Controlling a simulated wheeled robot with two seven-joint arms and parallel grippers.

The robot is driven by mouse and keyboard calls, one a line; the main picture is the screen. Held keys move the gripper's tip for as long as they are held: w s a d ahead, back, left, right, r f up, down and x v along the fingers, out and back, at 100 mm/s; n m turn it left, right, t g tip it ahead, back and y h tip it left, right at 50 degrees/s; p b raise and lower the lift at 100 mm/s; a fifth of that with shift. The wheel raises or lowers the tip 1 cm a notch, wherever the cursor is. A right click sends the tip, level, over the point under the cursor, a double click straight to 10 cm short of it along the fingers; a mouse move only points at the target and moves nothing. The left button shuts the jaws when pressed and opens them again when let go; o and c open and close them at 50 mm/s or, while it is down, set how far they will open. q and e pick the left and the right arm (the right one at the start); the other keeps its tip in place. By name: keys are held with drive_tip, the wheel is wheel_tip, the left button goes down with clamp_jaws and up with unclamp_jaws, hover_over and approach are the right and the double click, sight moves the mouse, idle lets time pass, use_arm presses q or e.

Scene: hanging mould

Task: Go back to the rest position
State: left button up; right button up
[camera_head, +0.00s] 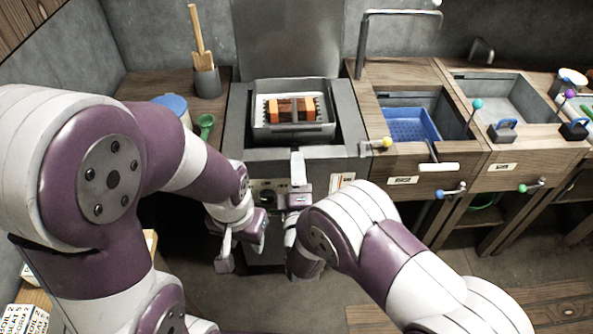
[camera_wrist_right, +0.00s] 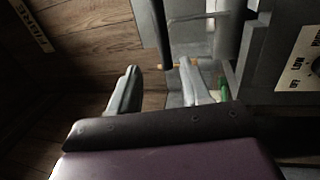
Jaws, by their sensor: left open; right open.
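My left gripper (camera_head: 241,250) hangs open and empty in front of the grey cooker unit, low in the head view. My right arm reaches in from the lower right and bends toward the unit's front. Its own hand is partly hidden there by the forearm. In the right wrist view the right gripper (camera_wrist_right: 160,68) shows two separated fingers with nothing clearly held between them. A control panel (camera_wrist_right: 303,70) with a knob is to their right.
A grey tray (camera_head: 293,128) with orange-brown blocks sits in the cooker unit (camera_head: 347,115). A pale handle-like piece (camera_head: 298,168) sticks out in front. A blue basket (camera_head: 410,124) is in the sink to the right. A utensil pot (camera_head: 207,82) and green spoon (camera_head: 206,124) stand left.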

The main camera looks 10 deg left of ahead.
drive_tip(key=shift+s+r, duration=0.1)
drive_tip(key=shift+s, duration=0.05)
drive_tip(key=s+f+m+g, duration=0.4)
drive_tip(key=f+m+g, duration=0.2)
drive_tip(key=f+g, duration=0.45)
drive_tip(key=s+d+f+m+g+h+p, duration=0.1)
drive_tip(key=s+d+f+m+g+h, duration=0.1)
drive_tip(key=s+d+m, duration=0.15)
drive_tip(key=s+d+r+m+g+h+p, duration=0.1)
drive_tip(key=s+d+r+m+g, duration=0.1)
drive_tip(key=d+r, duration=0.3)
drive_tip(key=s+d+r+m+g+h+p, duration=0.1)
drive_tip(key=s+d+r+m, duration=0.4)
drive_tip(key=d, duration=0.8)
drive_tip(key=s+d+r+m+g+h+p, duration=0.1)
drive_tip(key=s+d+r+m+g, duration=0.1)
drive_tip(key=d, duration=0.7)
wheel_tip(320, 180, up, 3)
drive_tip(key=shift+s+r+m+g+h, duration=0.2)
drive_tip(key=shift+s+m+g+h, duration=0.15)
drive_tip(key=shift+s+m, duration=0.7)
drive_tip(key=shift+w, duration=0.2)
